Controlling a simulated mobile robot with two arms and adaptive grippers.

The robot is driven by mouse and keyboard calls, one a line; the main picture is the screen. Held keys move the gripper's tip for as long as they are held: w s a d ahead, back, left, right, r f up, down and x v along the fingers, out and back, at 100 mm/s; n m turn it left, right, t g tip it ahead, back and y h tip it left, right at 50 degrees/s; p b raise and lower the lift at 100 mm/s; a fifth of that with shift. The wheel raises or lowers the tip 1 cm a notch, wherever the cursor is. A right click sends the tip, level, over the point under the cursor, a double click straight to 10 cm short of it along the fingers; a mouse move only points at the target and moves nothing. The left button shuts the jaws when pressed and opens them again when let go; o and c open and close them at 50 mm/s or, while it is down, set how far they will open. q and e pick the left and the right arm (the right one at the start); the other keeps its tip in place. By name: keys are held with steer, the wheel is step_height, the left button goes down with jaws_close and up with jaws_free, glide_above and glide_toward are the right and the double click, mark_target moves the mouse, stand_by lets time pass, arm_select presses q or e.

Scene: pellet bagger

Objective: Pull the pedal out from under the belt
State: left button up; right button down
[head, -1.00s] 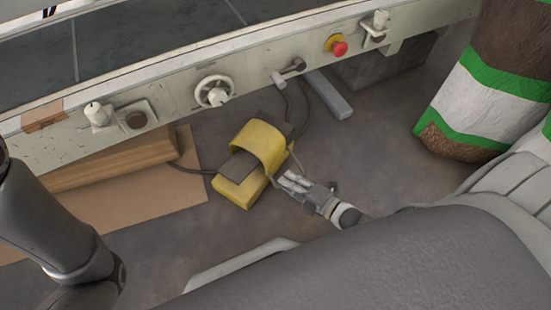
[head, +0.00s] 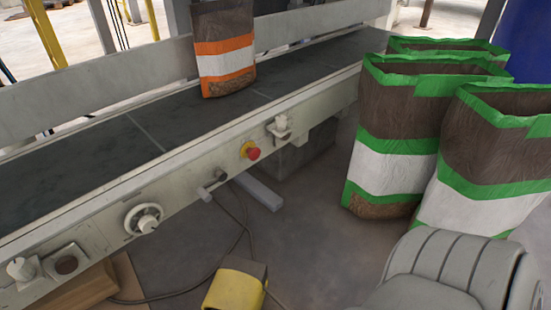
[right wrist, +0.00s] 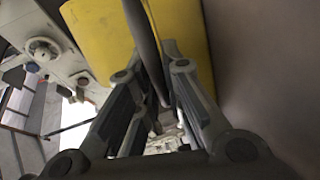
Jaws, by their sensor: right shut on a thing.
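The yellow pedal (head: 236,286) is on the floor in front of the belt (head: 190,110), cut off by the lower edge of the head view. A dark cable runs from it towards the belt's underside. In the right wrist view the pedal's yellow body (right wrist: 185,35) fills the upper middle. The right gripper is outside the head view. My left gripper is in neither view.
Several tall green-banded bags (head: 395,140) stand on the right. An orange-banded bag (head: 224,50) stands on the belt. A grey support foot (head: 258,192) and cardboard (head: 130,285) lie low by the belt. Floor between pedal and bags is clear.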

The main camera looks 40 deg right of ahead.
steer(key=c, duration=1.5)
jaws_free()
steer(key=shift+c, duration=0.2)
steer(key=v, duration=1.2)
